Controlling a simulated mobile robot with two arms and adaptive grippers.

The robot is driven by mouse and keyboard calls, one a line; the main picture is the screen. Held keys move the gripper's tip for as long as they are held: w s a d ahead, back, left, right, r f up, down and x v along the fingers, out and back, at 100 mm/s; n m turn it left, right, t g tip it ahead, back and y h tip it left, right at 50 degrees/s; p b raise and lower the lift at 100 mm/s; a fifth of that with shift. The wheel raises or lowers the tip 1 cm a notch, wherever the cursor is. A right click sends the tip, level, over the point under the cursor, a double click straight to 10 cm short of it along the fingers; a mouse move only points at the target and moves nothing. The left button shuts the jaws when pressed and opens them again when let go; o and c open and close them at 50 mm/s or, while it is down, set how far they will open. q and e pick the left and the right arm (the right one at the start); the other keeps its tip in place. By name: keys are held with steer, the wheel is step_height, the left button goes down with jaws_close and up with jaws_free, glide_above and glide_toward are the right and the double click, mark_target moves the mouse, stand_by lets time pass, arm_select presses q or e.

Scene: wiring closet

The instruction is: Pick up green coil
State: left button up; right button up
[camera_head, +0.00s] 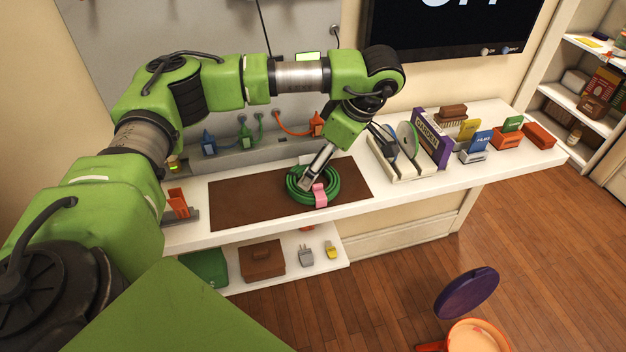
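The green coil (331,196) lies on the brown mat (245,204) on the white counter. It is a ring of looped cable with a pink tag or band (320,195) at its front. My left gripper (308,182) reaches down from the upper right, with its fingertips at the middle and inner edge of the coil. The fingers are seen close together, and I cannot tell whether they grip the coil. The arm hides part of the area behind the coil. My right gripper is not in view.
A rack with discs (408,140) and a purple divider (431,140) stand right of the mat. Small colored boxes fill the counter's right side. Blue and green plugs (245,136) are behind the mat. A lower shelf (318,268) holds several items. A purple lid (467,293) is above an orange bucket (478,336).

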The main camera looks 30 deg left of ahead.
arm_select(q)
steer(key=shift+s+a+f+p, duration=0.15)
steer(key=shift+s+f+p, duration=0.1)
steer(key=shift+f, duration=0.2)
steer(key=shift+s+a+f+p, duration=0.1)
steer(key=shift+f+p, duration=0.1)
steer(key=shift+f, duration=0.2)
steer(key=x, duration=0.2)
steer(key=shift+a+f, duration=0.1)
steer(key=shift+f, duration=0.15)
steer(key=shift+a+f, duration=0.1)
steer(key=shift+f, duration=0.3)
steer(key=shift+c, duration=0.4)
steer(key=c, duration=1)
steer(key=shift+c, duration=0.2)
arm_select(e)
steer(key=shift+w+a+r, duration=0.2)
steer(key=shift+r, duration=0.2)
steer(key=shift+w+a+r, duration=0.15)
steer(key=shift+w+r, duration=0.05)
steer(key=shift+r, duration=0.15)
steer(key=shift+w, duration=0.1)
